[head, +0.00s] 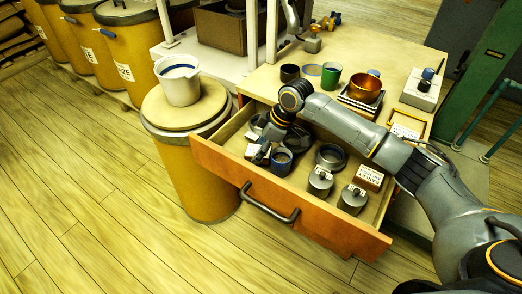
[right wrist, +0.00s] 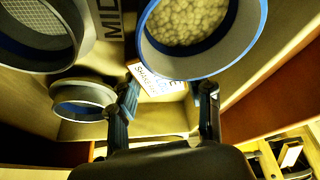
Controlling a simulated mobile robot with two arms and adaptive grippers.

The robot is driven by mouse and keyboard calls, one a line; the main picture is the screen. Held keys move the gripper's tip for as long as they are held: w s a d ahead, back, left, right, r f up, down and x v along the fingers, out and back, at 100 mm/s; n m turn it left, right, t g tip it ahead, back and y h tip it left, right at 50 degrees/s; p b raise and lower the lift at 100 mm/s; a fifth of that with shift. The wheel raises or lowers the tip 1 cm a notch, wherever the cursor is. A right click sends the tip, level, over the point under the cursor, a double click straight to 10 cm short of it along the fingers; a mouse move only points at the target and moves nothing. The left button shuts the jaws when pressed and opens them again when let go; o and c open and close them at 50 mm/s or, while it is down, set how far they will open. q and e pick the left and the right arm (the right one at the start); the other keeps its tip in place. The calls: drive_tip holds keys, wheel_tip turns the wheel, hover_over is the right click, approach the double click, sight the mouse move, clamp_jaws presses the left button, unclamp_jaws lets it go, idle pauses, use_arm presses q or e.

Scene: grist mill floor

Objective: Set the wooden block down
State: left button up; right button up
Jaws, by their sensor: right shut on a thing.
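My right gripper (head: 263,150) reaches down into the left part of the open drawer (head: 300,232). It is shut on the wooden block (head: 251,152), a small pale block with a printed label. In the right wrist view the block (right wrist: 158,82) shows between the two fingers (right wrist: 167,97), its label partly readable. It is low, among the drawer's contents; I cannot tell whether it touches the drawer floor. My left gripper is not in view.
A blue-rimmed cup (head: 281,162) stands close beside the gripper. A round sieve (head: 330,156), two grey lidded tins (head: 320,181) and another labelled block (head: 369,178) share the drawer. The tabletop holds a green cup (head: 331,76) and a copper bowl (head: 365,85).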

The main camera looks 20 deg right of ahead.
drive_tip(key=shift+f, duration=0.1)
drive_tip(key=o, duration=1.3)
drive_tip(key=shift+c, duration=0.2)
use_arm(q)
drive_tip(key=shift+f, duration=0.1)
use_arm(e)
drive_tip(key=shift+r, duration=0.3)
use_arm(q)
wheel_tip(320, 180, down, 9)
drive_tip(key=p, duration=0.2)
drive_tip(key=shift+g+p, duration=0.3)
drive_tip(key=shift+p, duration=0.05)
use_arm(e)
drive_tip(key=v, duration=1.1)
drive_tip(key=shift+d+r, duration=0.15)
drive_tip(key=shift+r, duration=0.1)
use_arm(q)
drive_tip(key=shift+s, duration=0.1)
use_arm(e)
drive_tip(key=shift+s, duration=0.1)
